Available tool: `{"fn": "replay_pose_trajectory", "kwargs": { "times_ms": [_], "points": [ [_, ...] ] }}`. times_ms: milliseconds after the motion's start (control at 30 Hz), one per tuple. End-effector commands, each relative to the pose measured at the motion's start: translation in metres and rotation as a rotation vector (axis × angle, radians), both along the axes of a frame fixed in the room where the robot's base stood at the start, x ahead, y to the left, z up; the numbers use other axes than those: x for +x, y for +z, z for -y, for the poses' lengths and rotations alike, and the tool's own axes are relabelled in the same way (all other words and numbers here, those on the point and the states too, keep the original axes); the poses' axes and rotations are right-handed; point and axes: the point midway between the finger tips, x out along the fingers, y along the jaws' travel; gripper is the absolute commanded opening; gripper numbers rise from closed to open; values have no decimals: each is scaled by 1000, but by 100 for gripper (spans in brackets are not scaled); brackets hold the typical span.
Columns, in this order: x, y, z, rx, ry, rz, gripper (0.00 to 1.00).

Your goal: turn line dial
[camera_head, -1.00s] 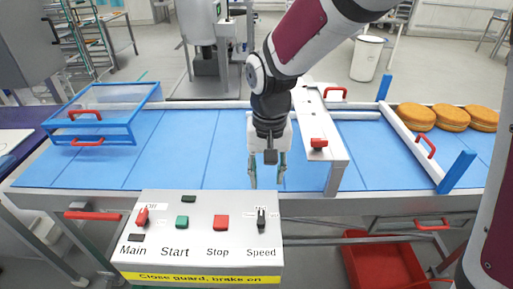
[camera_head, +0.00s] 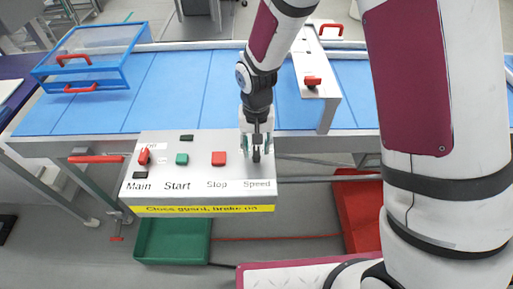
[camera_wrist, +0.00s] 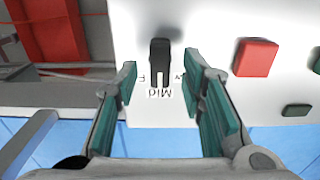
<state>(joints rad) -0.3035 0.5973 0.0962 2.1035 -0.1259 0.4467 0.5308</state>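The black Speed dial (camera_head: 256,155) stands at the right end of the grey control panel (camera_head: 215,141), above the printed word Speed. In the wrist view the dial (camera_wrist: 160,48) is a dark upright knob, with an upside-down "Mid" label next to it. My gripper (camera_head: 257,149) is over the dial. In the wrist view my gripper (camera_wrist: 163,73) is open, its green-padded fingers apart on either side of the dial's near end. A gap shows between the dial and each finger. Part of the scale lettering is hidden by the fingers.
A red Stop button (camera_head: 219,158), a green Start button (camera_head: 182,159) and a red Main switch (camera_head: 144,156) share the panel. The blue conveyor (camera_head: 190,85) lies behind, with a blue-framed guard (camera_head: 88,58). A green bin (camera_head: 172,241) and a red bin (camera_head: 358,215) are below.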

Motion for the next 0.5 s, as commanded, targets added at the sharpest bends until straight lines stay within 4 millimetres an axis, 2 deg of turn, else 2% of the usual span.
{"fn": "replay_pose_trajectory", "kwargs": {
  "times_ms": [167, 433, 467, 500],
  "points": [
    [-1, -10, 0, 0, 0, -1, 37],
    [0, -12, 0, 0, 0, 0, 37],
    [0, -12, 0, 0, 0, 0, 34],
    [0, -11, 0, 0, 0, 0, 25]
  ]
}}
